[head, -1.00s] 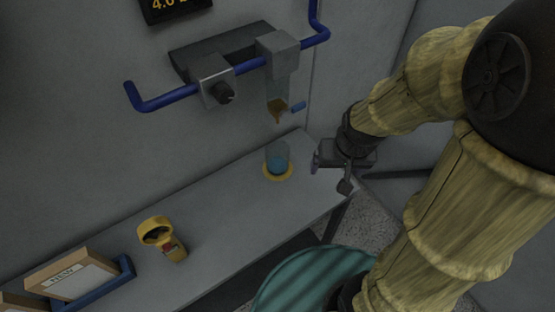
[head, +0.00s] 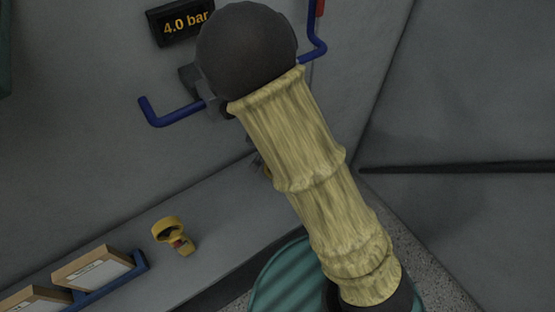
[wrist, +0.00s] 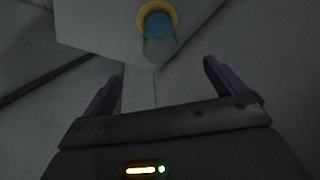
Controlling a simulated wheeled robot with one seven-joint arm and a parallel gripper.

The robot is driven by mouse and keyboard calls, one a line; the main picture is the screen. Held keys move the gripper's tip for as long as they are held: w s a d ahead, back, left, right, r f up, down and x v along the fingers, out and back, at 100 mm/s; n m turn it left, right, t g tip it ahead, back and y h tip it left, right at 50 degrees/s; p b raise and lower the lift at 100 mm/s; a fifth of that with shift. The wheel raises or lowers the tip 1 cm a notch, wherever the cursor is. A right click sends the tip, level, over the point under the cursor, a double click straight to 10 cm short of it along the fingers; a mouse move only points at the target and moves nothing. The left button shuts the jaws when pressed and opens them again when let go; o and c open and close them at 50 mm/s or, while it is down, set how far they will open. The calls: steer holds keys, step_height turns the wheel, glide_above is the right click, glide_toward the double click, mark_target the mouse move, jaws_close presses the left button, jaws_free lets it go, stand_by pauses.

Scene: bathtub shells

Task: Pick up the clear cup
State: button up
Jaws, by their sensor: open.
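The clear cup (wrist: 159,45), with blue inside its lower part, stands on a yellow ring (wrist: 142,12) on the bench. It is at the top middle of the wrist view. My gripper (wrist: 162,68) is open and empty, its two purple fingers spread. The cup appears ahead of the fingertips, in line with the gap and apart from the fingers. In the head view my arm hides the cup and most of my gripper.
On the bench (head: 218,210) in the head view are a yellow device (head: 172,235) and boxes in a blue holder (head: 125,274). A blue rail (head: 172,115) and a "4.0 bar" display (head: 182,22) are on the wall. A teal round object (head: 275,280) lies below the bench.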

steer(key=shift+f, duration=0.1)
steer(key=b+x, duration=0.2)
steer(key=x, duration=0.9)
steer(key=shift+f+b, duration=0.25)
steer(key=shift+b, duration=0.1)
steer(key=x, duration=0.6)
steer(key=shift+r, duration=0.1)
steer(key=shift+c, duration=0.3)
steer(key=c, duration=1.1)
